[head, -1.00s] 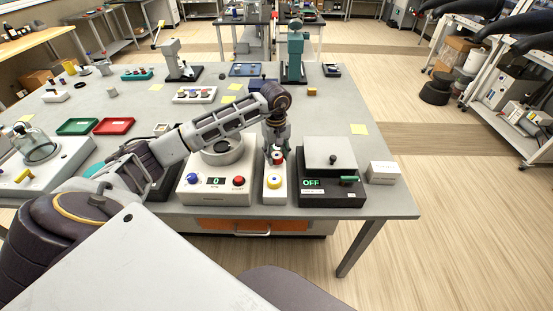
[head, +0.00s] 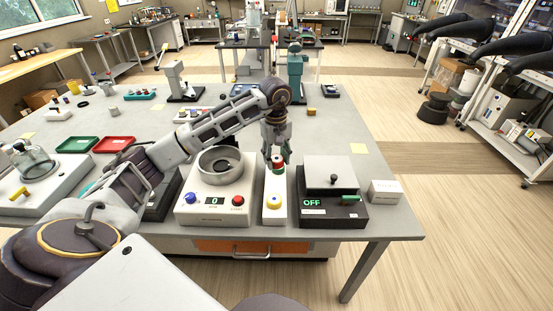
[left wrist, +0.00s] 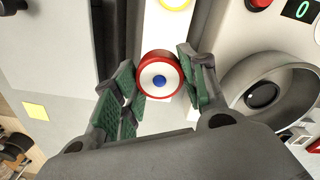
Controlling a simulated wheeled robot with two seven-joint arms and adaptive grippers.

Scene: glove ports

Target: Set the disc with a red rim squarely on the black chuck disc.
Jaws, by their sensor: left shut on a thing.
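The disc with a red rim (left wrist: 159,80) has a white face and a blue centre in the left wrist view. My left gripper (head: 277,158) is shut on it, with a green-padded finger at each side. In the head view the disc (head: 278,161) is over the back part of the narrow white block; I cannot tell whether it still touches anything below. The black chuck disc (left wrist: 262,95) lies inside the round grey bowl (head: 220,165), to the left of my gripper in the head view. Nothing rests on the chuck. My right gripper is not in view.
The bowl's raised wall surrounds the chuck, on a white machine (head: 213,205) reading 0. The narrow white block (head: 273,213) has a yellow button. A black hot plate (head: 333,212) reading OFF stands right of it. Red and green trays lie further left.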

